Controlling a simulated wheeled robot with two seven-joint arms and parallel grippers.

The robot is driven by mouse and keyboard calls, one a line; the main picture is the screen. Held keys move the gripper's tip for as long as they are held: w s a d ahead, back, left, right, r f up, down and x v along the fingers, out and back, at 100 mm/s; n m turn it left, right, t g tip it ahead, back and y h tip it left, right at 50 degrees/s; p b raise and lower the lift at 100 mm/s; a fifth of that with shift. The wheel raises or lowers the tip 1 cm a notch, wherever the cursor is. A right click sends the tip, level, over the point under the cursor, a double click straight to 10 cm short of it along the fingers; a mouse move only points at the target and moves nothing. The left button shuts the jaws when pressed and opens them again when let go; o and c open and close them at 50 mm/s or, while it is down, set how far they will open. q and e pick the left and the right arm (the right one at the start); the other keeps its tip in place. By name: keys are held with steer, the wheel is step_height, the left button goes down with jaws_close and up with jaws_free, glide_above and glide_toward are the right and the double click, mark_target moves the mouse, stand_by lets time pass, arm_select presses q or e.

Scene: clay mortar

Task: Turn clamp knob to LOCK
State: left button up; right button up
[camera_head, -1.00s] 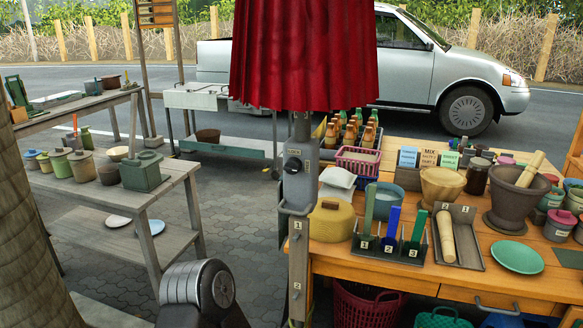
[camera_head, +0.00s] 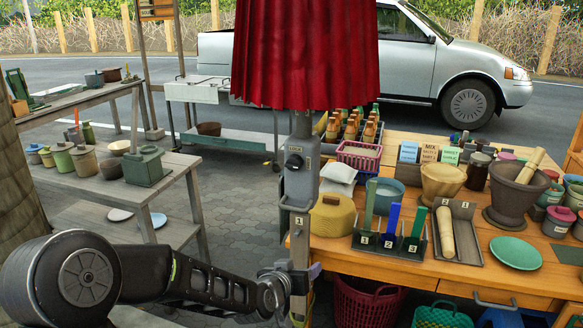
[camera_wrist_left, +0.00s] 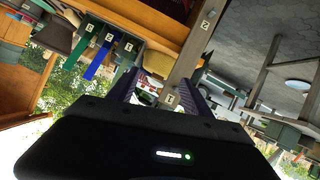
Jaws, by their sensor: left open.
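The clamp knob (camera_head: 294,161) is a small dark round knob on the grey clamp box (camera_head: 300,185) on the upright post, under the red umbrella (camera_head: 305,55). A small label sits above it, too small to read surely. My left gripper (camera_head: 302,280) is open at the lower post, well below the knob. In the left wrist view its two fingers (camera_wrist_left: 160,90) show apart, with the post (camera_wrist_left: 190,58) and its number tags close to the right finger. I cannot tell whether they touch. The knob cannot be made out there. My right gripper is not in view.
A handle (camera_head: 292,207) juts from the post above my gripper. A grey bench (camera_head: 100,190) with pots stands left; paving between is clear.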

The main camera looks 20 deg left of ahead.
mark_target(293, 165)
arm_select(q)
steer(key=w+a+r+m+t+y, duration=0.1)
steer(key=a+r+t, duration=0.1)
steer(key=r, duration=0.8)
steer(key=w+a+r+m+t+y, duration=0.1)
steer(key=w+a+r+t+y, duration=0.1)
steer(key=r, duration=0.9)
steer(key=shift+w+a+m+t, duration=0.3)
steer(key=shift+a+t, duration=0.2)
steer(key=shift+a, duration=0.5)
steer(key=shift+w+r, duration=0.1)
steer(key=w, duration=0.2)
steer(key=w+p, duration=0.1)
steer(key=w, duration=0.2)
steer(key=w+a+p, duration=0.1)
steer(key=w, duration=0.1)
steer(key=shift+w, duration=0.3)
steer(key=shift+c, duration=0.5)
jaws_close()
